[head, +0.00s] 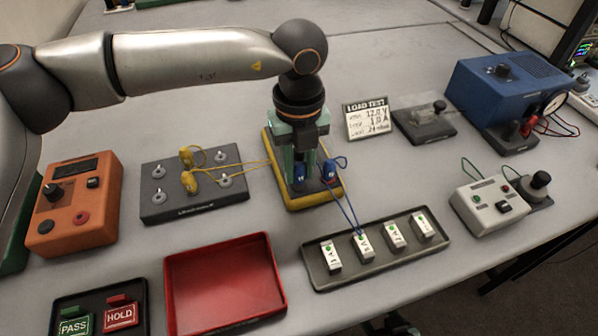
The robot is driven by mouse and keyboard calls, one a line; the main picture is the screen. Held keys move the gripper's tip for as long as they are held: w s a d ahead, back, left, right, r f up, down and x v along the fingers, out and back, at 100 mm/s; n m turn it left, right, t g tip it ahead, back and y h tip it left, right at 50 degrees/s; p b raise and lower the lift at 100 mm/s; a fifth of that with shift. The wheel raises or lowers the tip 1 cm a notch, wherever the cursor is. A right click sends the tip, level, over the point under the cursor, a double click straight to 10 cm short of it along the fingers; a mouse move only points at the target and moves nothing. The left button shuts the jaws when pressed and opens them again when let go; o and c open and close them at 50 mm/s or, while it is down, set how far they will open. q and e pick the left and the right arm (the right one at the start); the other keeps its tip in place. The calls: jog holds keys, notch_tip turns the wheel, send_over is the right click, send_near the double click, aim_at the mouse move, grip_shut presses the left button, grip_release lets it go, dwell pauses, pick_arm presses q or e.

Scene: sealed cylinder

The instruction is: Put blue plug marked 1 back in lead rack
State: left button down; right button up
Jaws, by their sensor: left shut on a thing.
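My left gripper (301,165) points down over the yellow-edged block (312,203) and is shut on a blue plug (299,174). The plug is upright between the fingers, low at the block; I cannot tell if it touches it. Its small white mark is not readable. A second blue plug (328,170) stands just to the right on the block.
An orange box (75,200) stands at left. A red tray (222,318) is empty at the front. A load test card (366,119), a blue supply (500,90) and a white switch box (485,205) stand right. Yellow leads cross between the grey box and the block.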

aim_at(298, 164)
pick_arm(q)
jog(key=shift+r+p, duration=1)
jog(key=shift+r, duration=1.5)
jog(key=s+a+m+p, duration=0.1)
jog(key=s+a+m, duration=0.1)
jog(key=a+m, duration=1.6)
jog(key=a, duration=0.7)
jog(key=shift+s+a, duration=0.15)
jog(key=shift+a, duration=0.1)
